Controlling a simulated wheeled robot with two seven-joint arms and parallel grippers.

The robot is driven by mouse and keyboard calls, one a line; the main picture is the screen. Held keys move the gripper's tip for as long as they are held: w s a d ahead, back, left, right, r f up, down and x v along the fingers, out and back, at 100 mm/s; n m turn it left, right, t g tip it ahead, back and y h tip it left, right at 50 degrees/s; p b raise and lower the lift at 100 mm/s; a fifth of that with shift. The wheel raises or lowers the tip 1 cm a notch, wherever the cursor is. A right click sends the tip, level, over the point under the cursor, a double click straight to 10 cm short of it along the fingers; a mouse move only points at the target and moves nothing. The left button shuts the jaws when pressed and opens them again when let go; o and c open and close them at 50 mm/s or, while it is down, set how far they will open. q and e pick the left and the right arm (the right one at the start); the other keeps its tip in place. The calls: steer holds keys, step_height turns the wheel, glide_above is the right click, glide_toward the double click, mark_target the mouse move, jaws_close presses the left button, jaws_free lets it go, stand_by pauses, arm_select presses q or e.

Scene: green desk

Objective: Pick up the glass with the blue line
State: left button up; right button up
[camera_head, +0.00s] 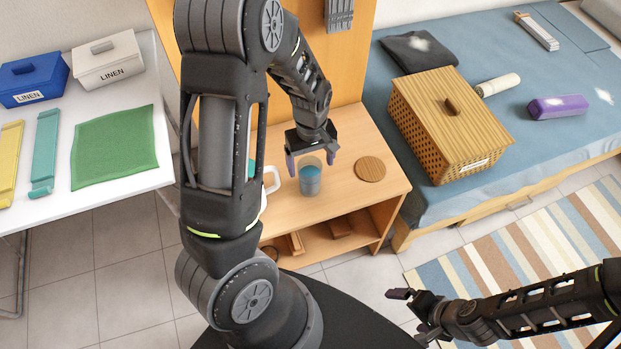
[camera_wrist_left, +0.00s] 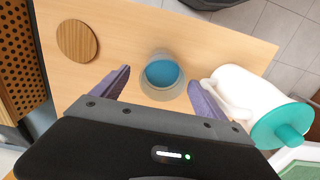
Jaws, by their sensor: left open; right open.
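A glass (camera_head: 310,179) with blue in it stands upright on the wooden desk (camera_head: 338,202). My left gripper (camera_head: 311,164) is open just above and behind it. In the left wrist view the glass (camera_wrist_left: 163,74) lies between and ahead of the two purple fingertips of the left gripper (camera_wrist_left: 158,90), which look apart from it. A separate blue line on the glass cannot be made out. My right gripper (camera_head: 408,312) is open and empty at the lower right of the head view, away from the desk.
A round wooden coaster (camera_head: 370,169) lies right of the glass. A wicker basket (camera_head: 450,120) stands on the blue bed. The desk front is clear.

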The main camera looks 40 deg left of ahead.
mark_target(310, 175)
arm_select(q)
steer(key=shift+f, duration=0.2)
steer(key=f, duration=0.5)
steer(key=shift+s+f, duration=0.1)
steer(key=shift+s, duration=0.1)
steer(key=shift+c, duration=0.2)
stand_by(0.3)
jaws_close()
stand_by(0.8)
